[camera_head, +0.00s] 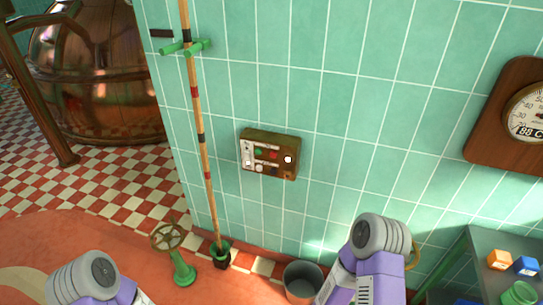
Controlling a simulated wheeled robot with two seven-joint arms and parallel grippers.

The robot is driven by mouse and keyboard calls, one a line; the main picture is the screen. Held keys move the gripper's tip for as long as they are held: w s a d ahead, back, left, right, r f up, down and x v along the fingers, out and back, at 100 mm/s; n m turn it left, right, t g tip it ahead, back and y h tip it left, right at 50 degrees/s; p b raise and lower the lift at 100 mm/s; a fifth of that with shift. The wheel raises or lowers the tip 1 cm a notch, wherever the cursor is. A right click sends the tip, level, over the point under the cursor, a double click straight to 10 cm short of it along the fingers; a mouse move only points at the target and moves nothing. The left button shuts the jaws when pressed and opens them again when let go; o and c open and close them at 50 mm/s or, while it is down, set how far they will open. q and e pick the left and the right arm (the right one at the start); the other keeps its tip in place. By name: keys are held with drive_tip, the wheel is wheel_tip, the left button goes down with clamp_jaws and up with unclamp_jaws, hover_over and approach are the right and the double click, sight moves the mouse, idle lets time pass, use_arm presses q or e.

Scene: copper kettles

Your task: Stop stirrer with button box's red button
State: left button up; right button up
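The button box (246,136) is mounted on the green tiled wall. It is a small brownish box with a pale left part. A green button (258,151) and a red button (274,155) sit side by side on its face, with a white round knob or lamp (288,159) to their right. The buttons are small, and I cannot tell whether any is pressed. Grey and purple links of my arms show at the bottom left and bottom centre right, below and apart from the box. Neither gripper shows. I cannot make out a stirrer.
A striped pole (204,160) leans along the wall left of the box, its foot in a green holder (219,253). A handwheel valve (167,237), a grey bucket (302,283), a table (480,262) with coloured blocks, a dial (525,110) and a copper kettle (95,70) surround it.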

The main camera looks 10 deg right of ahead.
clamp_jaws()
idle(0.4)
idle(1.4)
